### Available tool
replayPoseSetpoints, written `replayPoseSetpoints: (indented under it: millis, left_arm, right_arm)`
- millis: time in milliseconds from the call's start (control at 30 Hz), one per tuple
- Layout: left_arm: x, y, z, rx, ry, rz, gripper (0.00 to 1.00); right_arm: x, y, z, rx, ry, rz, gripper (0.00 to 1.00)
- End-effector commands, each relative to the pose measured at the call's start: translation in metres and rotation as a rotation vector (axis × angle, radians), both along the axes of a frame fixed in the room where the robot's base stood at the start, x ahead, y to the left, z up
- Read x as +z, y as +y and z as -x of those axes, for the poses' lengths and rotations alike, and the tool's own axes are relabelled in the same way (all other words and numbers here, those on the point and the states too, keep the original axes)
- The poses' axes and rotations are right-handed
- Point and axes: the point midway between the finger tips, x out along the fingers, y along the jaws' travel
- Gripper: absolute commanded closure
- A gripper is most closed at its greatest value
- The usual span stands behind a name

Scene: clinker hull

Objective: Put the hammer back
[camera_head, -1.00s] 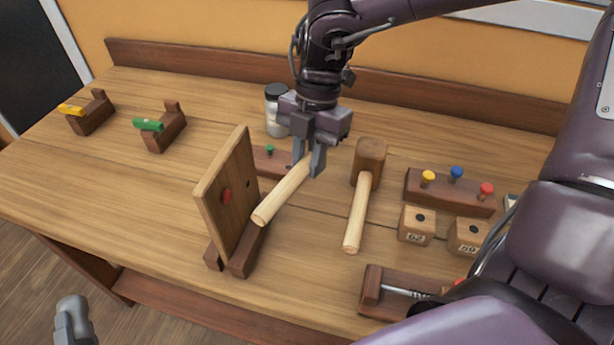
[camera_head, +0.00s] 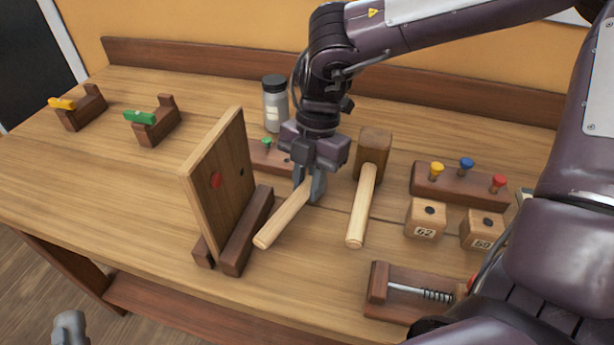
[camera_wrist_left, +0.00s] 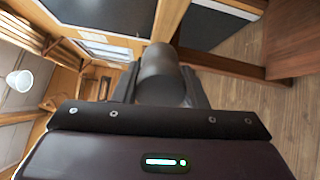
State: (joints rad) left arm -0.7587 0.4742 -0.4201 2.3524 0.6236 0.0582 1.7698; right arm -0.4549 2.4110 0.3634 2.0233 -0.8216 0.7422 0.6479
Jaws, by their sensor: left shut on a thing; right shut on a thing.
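A wooden mallet (camera_head: 374,152) with a pale handle lies on the bench, right of centre. My right gripper (camera_head: 311,194) is just left of it, shut on the upper end of a pale wooden rod (camera_head: 283,222). I cannot tell if the rod touches the bench. My left gripper (camera_head: 70,332) is low at the bottom left, beyond the bench's front edge and mostly out of the frame. In the left wrist view it is shut on a dark grey cylindrical thing (camera_wrist_left: 162,75). I cannot tell if this is part of a hammer.
An upright board (camera_head: 222,185) stands on a dark base left of the rod. A jar (camera_head: 275,105) stands behind. A peg block (camera_head: 455,188), numbered cubes (camera_head: 425,218) and a spring clamp (camera_head: 385,291) are at the right. The bench's left middle is clear.

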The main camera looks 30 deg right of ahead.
Motion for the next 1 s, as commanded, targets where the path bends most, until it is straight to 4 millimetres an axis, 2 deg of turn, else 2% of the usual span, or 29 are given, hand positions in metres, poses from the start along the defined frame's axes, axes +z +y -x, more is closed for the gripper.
replayPoseSetpoints:
  millis: [1000]
  left_arm:
    - [-0.0090,0.0002,-0.0006,0.001,-0.008,0.002,1.00]
  right_arm:
    - [-0.0134,0.0004,-0.0008,0.000,-0.003,-0.001,1.00]
